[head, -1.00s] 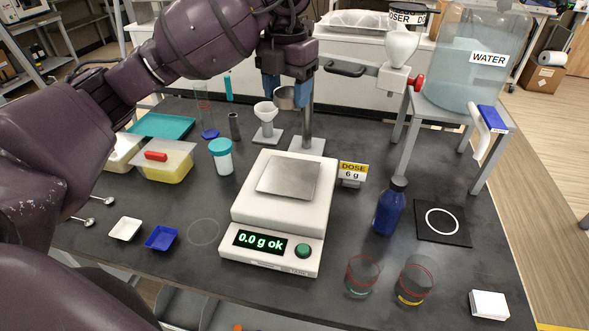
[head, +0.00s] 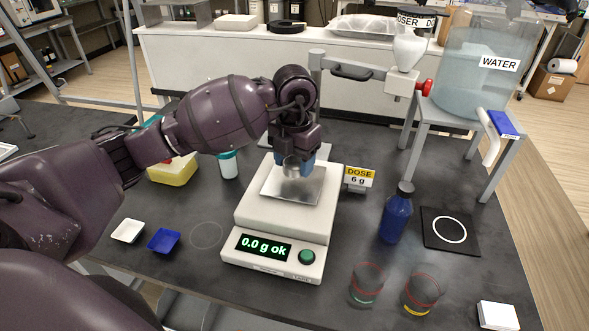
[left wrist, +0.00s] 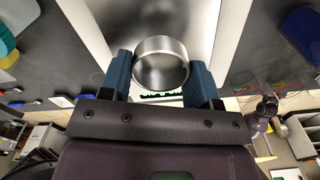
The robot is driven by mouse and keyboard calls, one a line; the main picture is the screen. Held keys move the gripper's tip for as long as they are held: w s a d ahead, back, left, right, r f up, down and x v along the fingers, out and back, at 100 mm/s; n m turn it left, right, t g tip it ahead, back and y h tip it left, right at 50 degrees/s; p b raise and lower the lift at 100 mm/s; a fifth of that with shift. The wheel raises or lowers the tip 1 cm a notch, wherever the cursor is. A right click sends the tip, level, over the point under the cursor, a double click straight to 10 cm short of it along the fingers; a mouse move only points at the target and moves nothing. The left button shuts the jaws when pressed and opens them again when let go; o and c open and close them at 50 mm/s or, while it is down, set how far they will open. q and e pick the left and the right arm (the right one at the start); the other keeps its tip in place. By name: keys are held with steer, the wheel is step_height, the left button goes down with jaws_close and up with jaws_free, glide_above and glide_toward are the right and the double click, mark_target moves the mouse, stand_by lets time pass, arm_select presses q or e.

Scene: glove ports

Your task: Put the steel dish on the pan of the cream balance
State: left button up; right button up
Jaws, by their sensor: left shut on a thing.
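The cream balance (head: 282,225) stands in the middle of the bench, with a square steel pan (head: 314,188) on top and a display reading 0.0 g ok. My left gripper (head: 294,168) is above the pan, pointing down, its blue fingers shut on the steel dish (head: 291,169). In the left wrist view the round dish (left wrist: 160,64) sits between the two blue fingertips (left wrist: 160,76), with the pan (left wrist: 190,18) behind it. I cannot tell whether the dish touches the pan. My right gripper is not in view.
A DOSE 6 g sign (head: 359,178) and a blue bottle (head: 396,213) stand right of the balance. White (head: 128,231) and blue (head: 163,240) trays lie at left. Two glass beakers (head: 368,283) stand at front right. A water tank (head: 480,75) is at back right.

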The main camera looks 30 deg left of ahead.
mark_target(295, 169)
arm_select(q)
step_height(295, 169, down, 2)
steer(key=shift+f, duration=0.45)
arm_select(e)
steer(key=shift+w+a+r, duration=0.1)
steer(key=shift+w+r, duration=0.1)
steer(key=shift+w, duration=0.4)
arm_select(q)
steer(key=o, duration=0.9)
steer(key=shift+r, duration=6.25)
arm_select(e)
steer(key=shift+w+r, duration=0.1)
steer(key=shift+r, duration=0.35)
